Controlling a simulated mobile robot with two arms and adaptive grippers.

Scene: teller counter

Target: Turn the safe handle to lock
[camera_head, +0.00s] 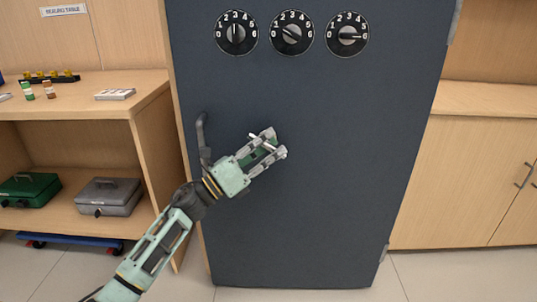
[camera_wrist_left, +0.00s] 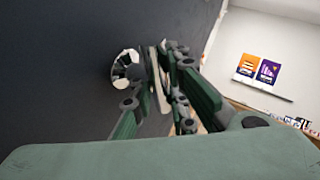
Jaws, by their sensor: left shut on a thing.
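The safe (camera_head: 330,200) is a tall dark blue-grey door with three numbered dials across its top. My left gripper (camera_head: 270,145) is in front of the middle-left of the door, its fingers pointing up and right. It is shut on the safe handle, mostly hidden by the fingers in the head view. In the left wrist view, the handle shows as a pale bar (camera_wrist_left: 160,80) between the green fingers, beside a round black-and-white hub (camera_wrist_left: 125,70) on the dark door. How far the handle is turned cannot be told. My right gripper is not in view.
A grey vertical pull (camera_head: 202,135) stands on the door's left edge, close to my left wrist. A wooden shelf (camera_head: 85,125) with green and grey cash boxes is at left. A wooden cabinet (camera_head: 470,180) is at right. Floor shows below.

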